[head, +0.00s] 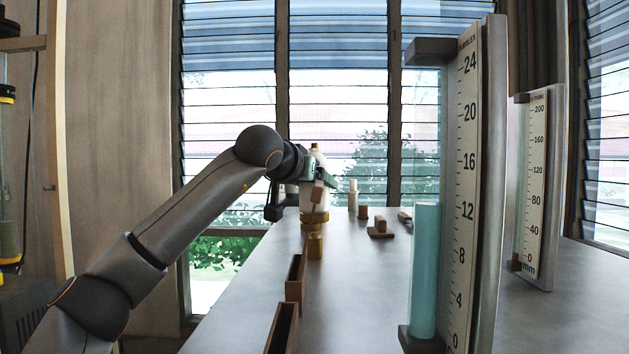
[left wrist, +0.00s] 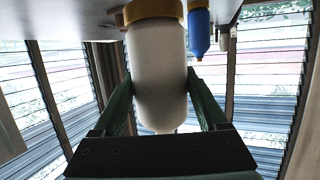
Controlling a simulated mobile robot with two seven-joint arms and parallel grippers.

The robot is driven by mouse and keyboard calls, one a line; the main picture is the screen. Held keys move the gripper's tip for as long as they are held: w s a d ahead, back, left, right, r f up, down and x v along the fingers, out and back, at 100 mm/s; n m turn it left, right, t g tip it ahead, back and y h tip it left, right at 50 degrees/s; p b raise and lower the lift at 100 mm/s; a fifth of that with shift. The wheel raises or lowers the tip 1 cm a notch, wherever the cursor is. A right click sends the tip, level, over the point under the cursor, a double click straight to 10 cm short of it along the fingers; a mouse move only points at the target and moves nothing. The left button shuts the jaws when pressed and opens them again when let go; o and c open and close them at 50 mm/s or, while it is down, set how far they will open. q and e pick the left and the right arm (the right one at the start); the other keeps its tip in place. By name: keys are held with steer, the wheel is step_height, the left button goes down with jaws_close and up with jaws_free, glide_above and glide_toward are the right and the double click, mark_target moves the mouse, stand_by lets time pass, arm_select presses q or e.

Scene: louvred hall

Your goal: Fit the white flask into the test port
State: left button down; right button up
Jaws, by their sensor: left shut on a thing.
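The white flask (left wrist: 158,75) stands between the two green fingers of my left gripper (left wrist: 165,100), which is shut on it. In the head view the gripper (head: 312,182) covers most of the flask (head: 321,159); its dark top shows above the fingers. A brass-coloured band (head: 315,217) shows at the flask's lower end, also in the left wrist view (left wrist: 153,11), which looks upside down. I cannot tell whether this band is part of the flask or of a holder. I cannot pick out the test port for certain. My right gripper is not in view.
A blue bottle (left wrist: 200,32) and a small pale one (left wrist: 224,38) are beside the flask. A brass cylinder (head: 315,246) and open brown boxes (head: 294,278) stand nearer on the grey table (head: 345,290). A tall scaled gauge (head: 465,190) stands at right. Small blocks (head: 380,229) lie behind.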

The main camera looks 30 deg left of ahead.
mark_target(309, 194)
arm_select(q)
steer(key=shift+f, duration=0.1)
stand_by(0.4)
steer(key=shift+f+b, duration=0.8)
steer(key=shift+f, duration=0.5)
steer(key=shift+c, duration=0.6)
jaws_free()
steer(key=shift+o, duration=0.6)
steer(key=shift+f, duration=0.1)
